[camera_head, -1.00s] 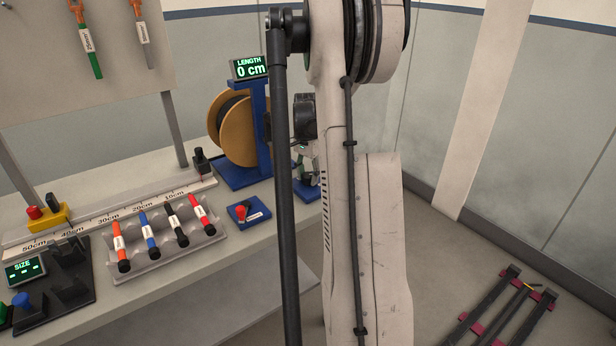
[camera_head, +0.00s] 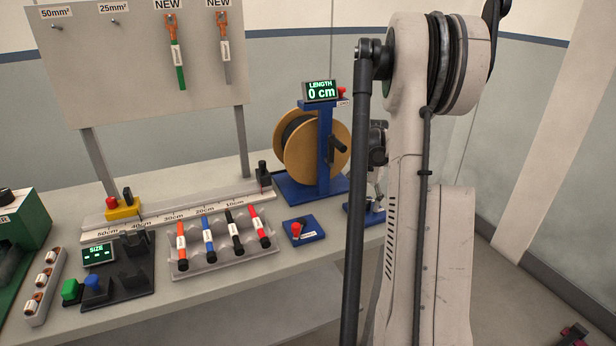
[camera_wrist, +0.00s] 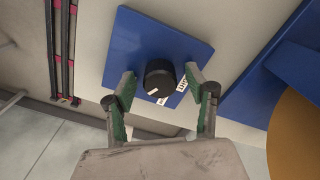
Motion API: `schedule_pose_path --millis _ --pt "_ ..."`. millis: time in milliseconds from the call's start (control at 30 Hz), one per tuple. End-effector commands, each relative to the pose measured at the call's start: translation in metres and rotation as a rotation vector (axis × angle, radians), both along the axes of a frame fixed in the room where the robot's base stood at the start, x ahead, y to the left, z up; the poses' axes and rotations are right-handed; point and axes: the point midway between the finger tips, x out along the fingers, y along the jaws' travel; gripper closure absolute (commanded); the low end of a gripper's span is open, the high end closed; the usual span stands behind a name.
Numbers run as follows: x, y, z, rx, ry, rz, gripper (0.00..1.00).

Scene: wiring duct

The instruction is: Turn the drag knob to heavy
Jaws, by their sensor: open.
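The drag knob (camera_wrist: 159,78) is a round black knob with a white mark on its lower-left rim. My gripper (camera_wrist: 160,75) is open in the wrist view, with one green-padded finger on each side of the knob. I cannot tell whether the fingers touch it. In the head view, my gripper (camera_head: 376,190) is partly hidden by my arm, low over the blue plate (camera_head: 352,213) at the bench's right end. The knob is not clear there.
The wooden cable spool (camera_head: 297,160) on its blue stand, with a LENGTH display (camera_head: 320,91) reading 0 cm, stands left of my arm.

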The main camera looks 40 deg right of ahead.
Motion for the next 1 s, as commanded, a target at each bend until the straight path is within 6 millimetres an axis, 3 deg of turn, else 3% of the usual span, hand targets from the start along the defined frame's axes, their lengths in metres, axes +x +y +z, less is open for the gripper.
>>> schedule_pose_path --millis 733,1000 --pt "0.000 0.000 0.003 0.000 0.000 0.733 0.49" --pt "0.000 0.000 0.047 0.000 0.000 0.738 0.49"
